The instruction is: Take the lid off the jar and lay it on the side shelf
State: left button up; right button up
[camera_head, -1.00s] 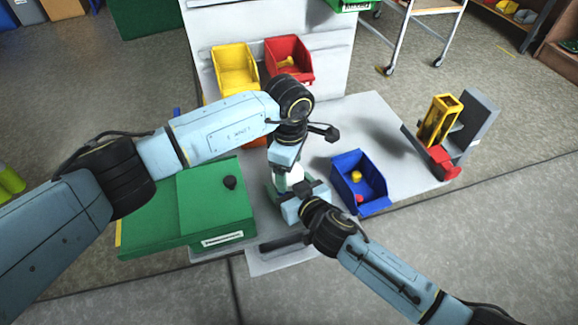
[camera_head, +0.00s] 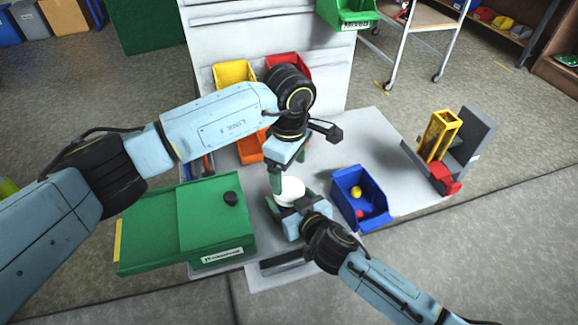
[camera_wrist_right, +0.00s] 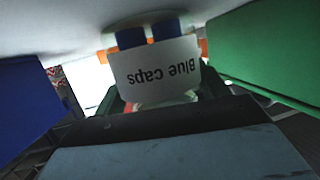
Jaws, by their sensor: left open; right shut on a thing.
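The jar shows best in the right wrist view (camera_wrist_right: 155,72), upside down there, with a white "Blue Caps" label and blue shapes at its base. In the head view its round white lid (camera_head: 290,189) shows on top, and the jar's body is mostly hidden. My right gripper (camera_head: 287,208) is shut on the jar's body. My left gripper (camera_head: 288,171) is open, pointing down just above the lid. One greenish finger reaches down near the lid's left edge; I cannot tell whether it touches. I cannot identify the side shelf with certainty.
A green box (camera_head: 150,236) with a black knob stands left of the jar. A blue bin (camera_head: 376,213) with small balls stands close on the right. Yellow (camera_head: 235,72) and orange bins are behind. A yellow-framed fixture (camera_head: 438,136) stands at right. The grey table (camera_head: 375,135) has free room behind the blue bin.

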aim_at(289, 189)
pick_arm(q)
notch_tip(289, 189, up, 2)
jog(key=m, duration=0.4)
jog(key=shift+r, duration=0.1)
jog(key=shift+f, duration=3.85)
jog(key=c, duration=1)
jog(key=n, duration=0.6)
jog(key=shift+s+n, duration=0.1)
jog(key=shift+n, duration=0.2)
jog(key=o, duration=1.1)
jog(key=shift+r, duration=0.1)
